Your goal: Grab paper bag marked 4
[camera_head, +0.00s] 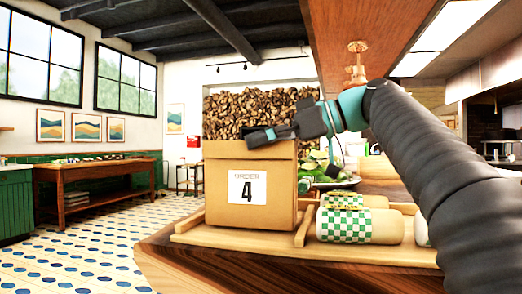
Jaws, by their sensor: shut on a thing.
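The paper bag marked 4 (277,212) is a brown box-like bag with a white label bearing a black 4. It stands upright at the left end of a wooden tray (222,236) on the counter. My gripper (262,136) reaches in from the right and is shut on the bag's top edge. The fingertips are partly hidden, so the exact grip is hard to see. I cannot tell whether the bag's base is clear of the tray.
Rolls in green-checked paper (345,224) lie on the tray right of a wooden divider (304,226). A plate of greens (335,180) is behind. A wooden table (95,172) stands at the far left, with open tiled floor (75,255) before it.

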